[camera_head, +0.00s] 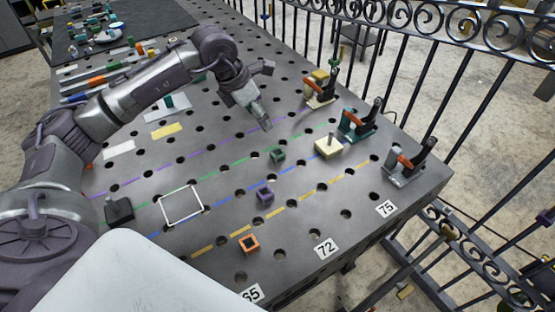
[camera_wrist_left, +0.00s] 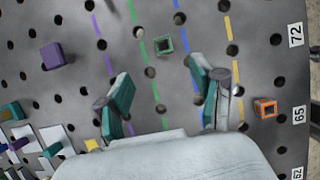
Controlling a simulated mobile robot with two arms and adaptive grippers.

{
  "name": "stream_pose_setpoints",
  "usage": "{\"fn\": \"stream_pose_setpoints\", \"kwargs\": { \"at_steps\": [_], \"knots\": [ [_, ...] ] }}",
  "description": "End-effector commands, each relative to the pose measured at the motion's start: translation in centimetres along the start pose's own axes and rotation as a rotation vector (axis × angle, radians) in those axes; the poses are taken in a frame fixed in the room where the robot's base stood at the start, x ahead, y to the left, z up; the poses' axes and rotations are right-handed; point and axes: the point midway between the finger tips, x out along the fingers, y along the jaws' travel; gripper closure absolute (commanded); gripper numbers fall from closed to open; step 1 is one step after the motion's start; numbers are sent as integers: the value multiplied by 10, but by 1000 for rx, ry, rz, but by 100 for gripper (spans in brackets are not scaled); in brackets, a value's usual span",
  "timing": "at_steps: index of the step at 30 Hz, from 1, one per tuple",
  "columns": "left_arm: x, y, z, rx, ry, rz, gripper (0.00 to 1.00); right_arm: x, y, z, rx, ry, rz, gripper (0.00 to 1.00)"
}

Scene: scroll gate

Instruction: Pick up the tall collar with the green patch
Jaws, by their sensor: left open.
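A small green square collar (camera_head: 277,156) with a central hole stands on the perforated table between the green and blue dashed lines. It also shows in the left wrist view (camera_wrist_left: 164,44), ahead of the fingers. My left gripper (camera_head: 266,124) is open and empty above the table, just behind the collar in the head view. Its two fingers (camera_wrist_left: 160,75) are spread apart in the wrist view, and the collar is beyond their tips, not touched. A separate green patch cannot be made out. My right gripper is not in view.
A purple block (camera_wrist_left: 57,55) shows in the wrist view. A white outlined square (camera_head: 182,205) is empty.

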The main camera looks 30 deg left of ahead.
Motion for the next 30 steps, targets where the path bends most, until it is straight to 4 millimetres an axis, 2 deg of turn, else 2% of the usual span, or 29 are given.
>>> {"fn": "stream_pose_setpoints", "kwargs": {
  "at_steps": [1, 7, 11, 21, 26, 30],
  "knots": [
    [13, 0, -6, 0, 0, 0, 33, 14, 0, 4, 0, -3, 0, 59],
    [28, 0, -11, -1, 0, 0, 33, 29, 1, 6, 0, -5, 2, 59],
    [40, -1, -10, -1, 1, -3, 33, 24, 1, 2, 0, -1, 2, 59],
    [101, -1, -10, -2, 1, -3, 33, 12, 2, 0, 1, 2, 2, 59],
    [112, -1, -11, 0, 1, -1, 33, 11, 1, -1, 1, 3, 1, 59],
    [125, -5, -13, 0, 3, -3, 33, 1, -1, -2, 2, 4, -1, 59]
  ]
}}
